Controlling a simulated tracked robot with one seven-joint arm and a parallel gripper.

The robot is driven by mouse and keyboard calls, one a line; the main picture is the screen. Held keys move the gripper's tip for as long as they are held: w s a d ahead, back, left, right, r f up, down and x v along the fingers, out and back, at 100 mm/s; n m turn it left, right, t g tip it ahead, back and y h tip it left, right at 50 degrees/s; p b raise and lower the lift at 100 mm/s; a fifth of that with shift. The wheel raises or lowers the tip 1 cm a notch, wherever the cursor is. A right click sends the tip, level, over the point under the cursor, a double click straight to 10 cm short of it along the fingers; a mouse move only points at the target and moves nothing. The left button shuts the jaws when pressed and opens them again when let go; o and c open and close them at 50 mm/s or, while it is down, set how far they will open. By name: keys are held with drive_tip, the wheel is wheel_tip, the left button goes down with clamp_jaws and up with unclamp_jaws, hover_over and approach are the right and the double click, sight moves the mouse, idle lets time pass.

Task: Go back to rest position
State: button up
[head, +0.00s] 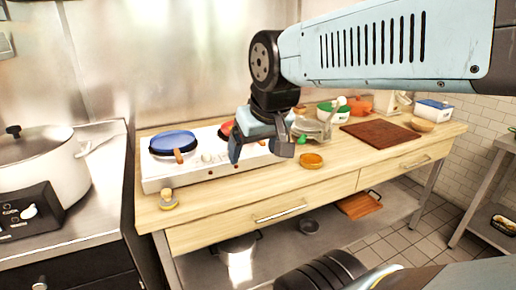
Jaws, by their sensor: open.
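My gripper (262,148) is at the end of my light blue arm, which reaches in from the upper right of the head view. It hangs above the front part of the wooden counter (225,208), pointing down and towards the viewer. Its fingers are apart and nothing shows between them. It covers part of a white two-burner stove (205,172) behind it. A blue pan (174,142) sits on the stove's left burner. A red pan (226,129) on the right is partly hidden by the gripper.
An amber dish (312,160) stands right of my gripper. A small jar (167,199) stands at the counter's front left. A brown board (381,133), green-and-white container (333,113) and bowl (421,124) stand further right. A large pot (45,165) is at far left. Floor (400,240) shows at lower right.

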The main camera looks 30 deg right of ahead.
drive_tip(key=shift+s+d, duration=0.35)
drive_tip(key=shift+s, duration=0.3)
drive_tip(key=shift+o, duration=0.3)
idle(0.6)
drive_tip(key=shift+w, duration=0.1)
drive_tip(key=n+g+h, duration=0.2)
drive_tip(key=n, duration=2.9)
approach(165, 191)
drive_tip(key=x, duration=0.7)
drive_tip(key=shift+d+f, duration=0.15)
drive_tip(key=shift+f, duration=0.15)
drive_tip(key=shift+x, duration=2.35)
